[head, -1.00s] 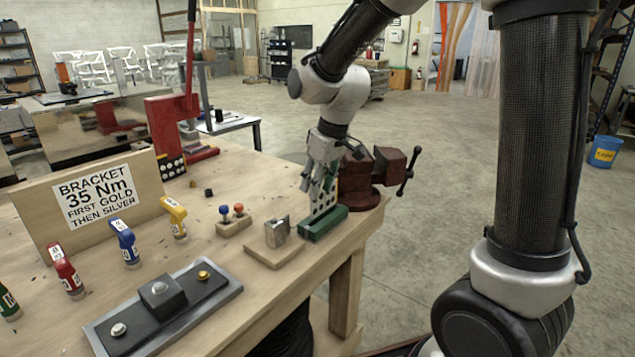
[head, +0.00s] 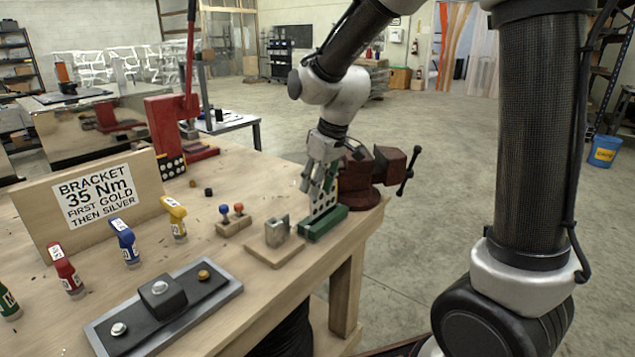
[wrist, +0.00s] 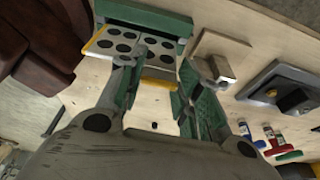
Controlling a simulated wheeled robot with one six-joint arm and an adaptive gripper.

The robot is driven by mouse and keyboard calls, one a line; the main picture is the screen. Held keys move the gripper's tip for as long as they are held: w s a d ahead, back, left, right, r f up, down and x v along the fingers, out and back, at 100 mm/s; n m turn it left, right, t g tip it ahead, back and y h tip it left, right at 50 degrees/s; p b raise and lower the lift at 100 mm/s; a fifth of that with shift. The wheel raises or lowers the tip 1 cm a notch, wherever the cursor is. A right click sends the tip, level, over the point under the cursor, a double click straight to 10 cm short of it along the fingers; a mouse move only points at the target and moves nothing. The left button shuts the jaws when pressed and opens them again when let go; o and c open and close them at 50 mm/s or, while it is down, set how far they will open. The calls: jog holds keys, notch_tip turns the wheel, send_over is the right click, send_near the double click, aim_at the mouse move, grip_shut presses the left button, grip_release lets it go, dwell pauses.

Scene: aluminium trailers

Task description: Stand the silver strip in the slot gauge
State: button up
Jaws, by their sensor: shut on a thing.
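A pale silver strip with rows of dark round holes (head: 323,202) stands on edge above a green slotted base, which looks like the slot gauge (head: 323,225). In the wrist view the strip (wrist: 122,45), with yellow edging, reaches from between the fingers to the green base (wrist: 150,18). My gripper (head: 317,188) is shut on the strip at its upper part; it also shows in the wrist view (wrist: 157,75). The strip's lower end is at the base, but I cannot tell whether it is fully down in the slot.
A notched metal block (head: 277,232) on a wooden board stands just left of the green base. A dark red vise (head: 370,180) is close behind it on the right. A dark fixture (head: 162,297), several coloured tools and a sign (head: 92,198) lie further left. The bench edge is close.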

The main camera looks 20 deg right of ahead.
jog(key=shift+f, duration=1.9)
jog(key=o, duration=1.3)
jog(key=v, duration=1.2)
jog(key=s+d+m+t+h, duration=0.1)
jog(key=s+d+m, duration=0.2)
jog(key=s+d, duration=0.4)
jog(key=s+d+r+m, duration=0.1)
jog(key=s+d+m, duration=0.2)
jog(key=s+d, duration=0.5)
jog(key=s, duration=0.6)
jog(key=shift+s+d+r+m+t+h, duration=0.2)
jog(key=shift+r+m+t+h, duration=0.1)
jog(key=shift+m+t+h, duration=0.1)
